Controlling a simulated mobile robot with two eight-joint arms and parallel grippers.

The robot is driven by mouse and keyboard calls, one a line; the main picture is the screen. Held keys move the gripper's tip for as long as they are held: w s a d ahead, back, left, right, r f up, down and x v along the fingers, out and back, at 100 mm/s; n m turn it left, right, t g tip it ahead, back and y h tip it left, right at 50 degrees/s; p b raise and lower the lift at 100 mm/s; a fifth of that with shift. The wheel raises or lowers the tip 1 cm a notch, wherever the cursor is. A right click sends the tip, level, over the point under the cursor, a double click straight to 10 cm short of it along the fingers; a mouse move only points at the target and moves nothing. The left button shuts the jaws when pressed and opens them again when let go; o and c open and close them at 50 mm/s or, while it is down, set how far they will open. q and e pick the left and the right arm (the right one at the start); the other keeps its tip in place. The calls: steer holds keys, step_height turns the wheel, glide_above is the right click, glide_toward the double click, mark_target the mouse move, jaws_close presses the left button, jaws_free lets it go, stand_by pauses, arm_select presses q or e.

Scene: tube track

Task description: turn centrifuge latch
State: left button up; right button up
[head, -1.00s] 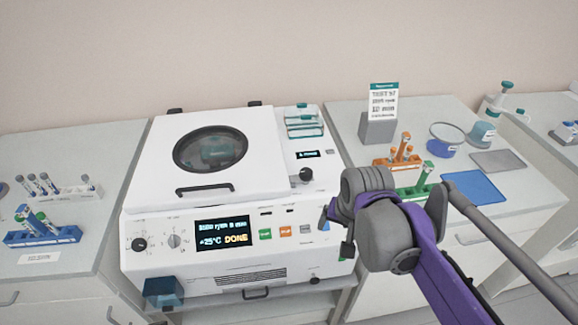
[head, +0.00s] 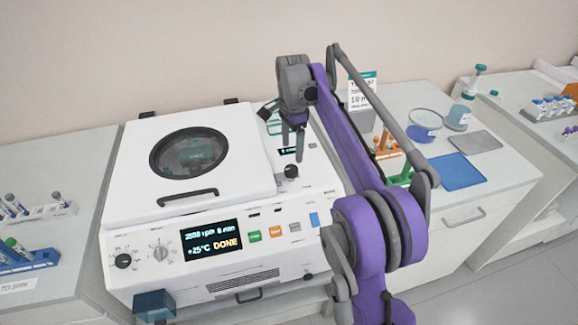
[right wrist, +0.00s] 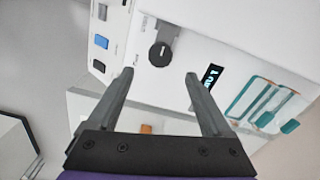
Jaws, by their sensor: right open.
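The white centrifuge (head: 130,185) stands on the bench with its lid (head: 225,125) down. Its display (head: 212,242) reads DONE. The dark round latch knob (head: 291,171) sits on the top deck right of the lid; it also shows in the right wrist view (right wrist: 160,55), on a grey plate with a pale mark line. My right gripper (head: 293,152) points down over the deck, just behind the knob in the head view. In the right wrist view its two fingers (right wrist: 159,75) are apart and empty, with the knob beyond and between the tips. My left gripper is out of view.
On the right bench are an orange tube rack (head: 388,150), a blue mat (head: 460,172) and a grey mat (head: 475,141). A blue tube rack (head: 25,262) is at left.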

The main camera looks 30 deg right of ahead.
mark_target(292, 168)
step_height(292, 168, down, 8)
steer(key=shift+b, duration=0.3)
jaws_close()
stand_by(0.4)
